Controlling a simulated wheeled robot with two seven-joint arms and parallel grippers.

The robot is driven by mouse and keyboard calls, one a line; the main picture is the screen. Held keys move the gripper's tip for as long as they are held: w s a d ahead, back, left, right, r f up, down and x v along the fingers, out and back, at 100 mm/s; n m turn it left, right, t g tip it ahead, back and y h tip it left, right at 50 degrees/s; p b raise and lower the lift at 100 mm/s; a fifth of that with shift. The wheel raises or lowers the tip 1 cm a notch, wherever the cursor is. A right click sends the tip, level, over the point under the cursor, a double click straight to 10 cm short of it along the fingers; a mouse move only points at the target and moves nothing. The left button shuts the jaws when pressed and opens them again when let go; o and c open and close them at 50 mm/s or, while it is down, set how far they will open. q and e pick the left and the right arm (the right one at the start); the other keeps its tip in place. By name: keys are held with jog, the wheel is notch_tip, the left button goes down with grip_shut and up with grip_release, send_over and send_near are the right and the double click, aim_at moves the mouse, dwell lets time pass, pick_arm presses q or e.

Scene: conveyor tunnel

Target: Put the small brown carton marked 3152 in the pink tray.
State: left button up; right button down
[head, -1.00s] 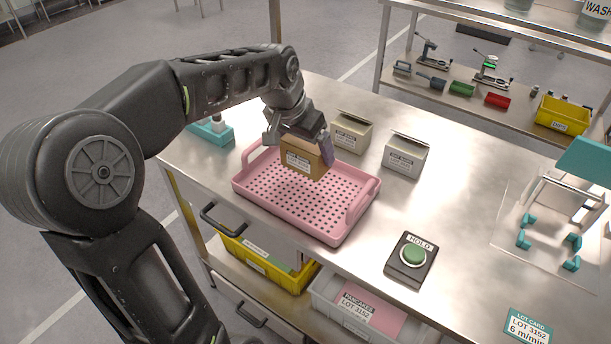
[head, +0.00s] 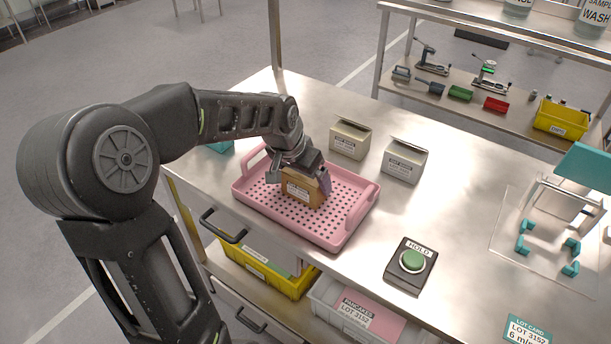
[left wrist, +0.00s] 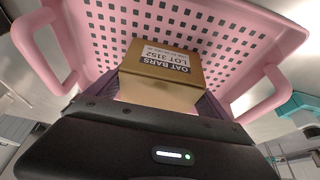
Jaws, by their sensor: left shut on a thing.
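The small brown carton (head: 301,188) is inside the pink tray (head: 318,241), low over or on its perforated floor; I cannot tell if it touches. In the left wrist view the carton (left wrist: 160,72) shows a label reading OAT BARS LOT 3152, upside down, with the pink tray (left wrist: 262,32) around it. My left gripper (head: 302,179) is shut on the carton from above, its fingers at the carton's two sides. My right gripper is not in view.
Two pale cartons (head: 350,140) (head: 404,160) stand on the steel table behind the tray. A HOLD box with a green button (head: 411,262) is at the front right. A teal fixture (head: 570,245) stands at the far right. The table's middle is clear.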

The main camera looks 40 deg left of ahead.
pick_arm(q)
jog(key=shift+f, duration=0.2)
jog(key=o, duration=1.8)
jog(key=shift+r, duration=0.1)
jog(key=shift+r, duration=0.1)
jog(key=shift+s+r, duration=0.15)
jog(key=shift+r, duration=0.4)
jog(key=v, duration=1.1)
jog(key=shift+s+d, duration=0.1)
